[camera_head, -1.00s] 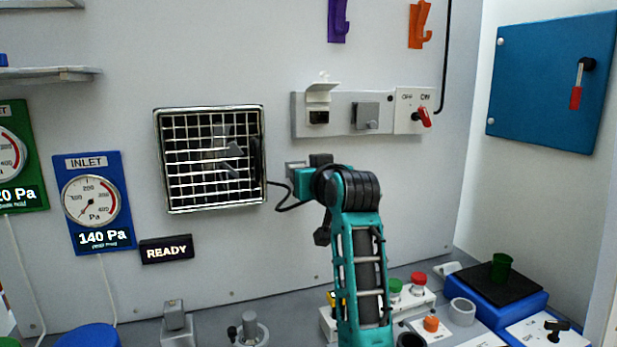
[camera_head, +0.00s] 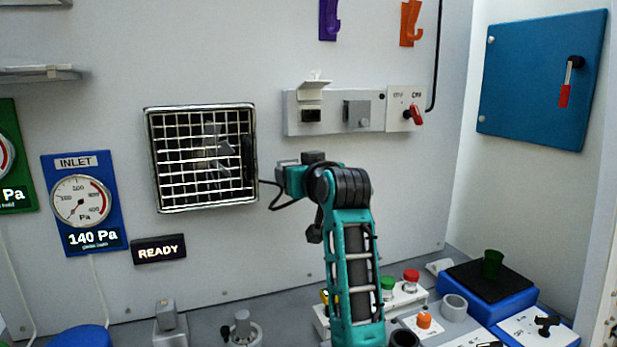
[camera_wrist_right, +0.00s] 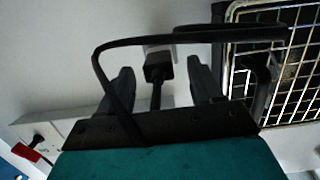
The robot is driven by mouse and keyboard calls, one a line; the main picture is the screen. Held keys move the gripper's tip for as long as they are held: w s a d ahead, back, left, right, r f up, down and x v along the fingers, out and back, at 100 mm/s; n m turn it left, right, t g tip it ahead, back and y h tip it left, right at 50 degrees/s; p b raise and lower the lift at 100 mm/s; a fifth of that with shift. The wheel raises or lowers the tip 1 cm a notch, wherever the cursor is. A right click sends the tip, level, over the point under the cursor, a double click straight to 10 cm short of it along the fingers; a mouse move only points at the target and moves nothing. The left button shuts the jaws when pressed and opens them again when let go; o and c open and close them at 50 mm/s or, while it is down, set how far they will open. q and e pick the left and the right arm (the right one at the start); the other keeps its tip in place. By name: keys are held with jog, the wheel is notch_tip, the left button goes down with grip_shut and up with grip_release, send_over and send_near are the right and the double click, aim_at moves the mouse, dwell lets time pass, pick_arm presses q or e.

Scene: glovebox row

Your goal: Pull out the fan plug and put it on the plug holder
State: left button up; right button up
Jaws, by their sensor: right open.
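The black fan plug (camera_wrist_right: 158,67) shows in the right wrist view, with its cord running from it. It sits between the two dark fingers of my right gripper (camera_wrist_right: 162,85), which are open, with gaps on both sides. Beyond the plug is a small pale socket block (camera_wrist_right: 156,46); I cannot tell how deep the plug sits in it. In the head view the gripper (camera_head: 292,180) is at the wall right of the fan (camera_head: 202,158), and my arm hides most of the plug. I cannot tell which fixture is the plug holder. My left gripper is not in view.
A black cord loops between fan and gripper and crosses the wrist view. A switch panel (camera_head: 335,113) with a red-handled switch (camera_head: 413,114) is above right. Purple (camera_head: 329,20) and orange (camera_head: 410,24) hooks hang higher. Bench fixtures, including a grey post (camera_head: 242,325), stand below.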

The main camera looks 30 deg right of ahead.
jog(key=v, duration=1.2)
jog(key=shift+s, duration=0.25)
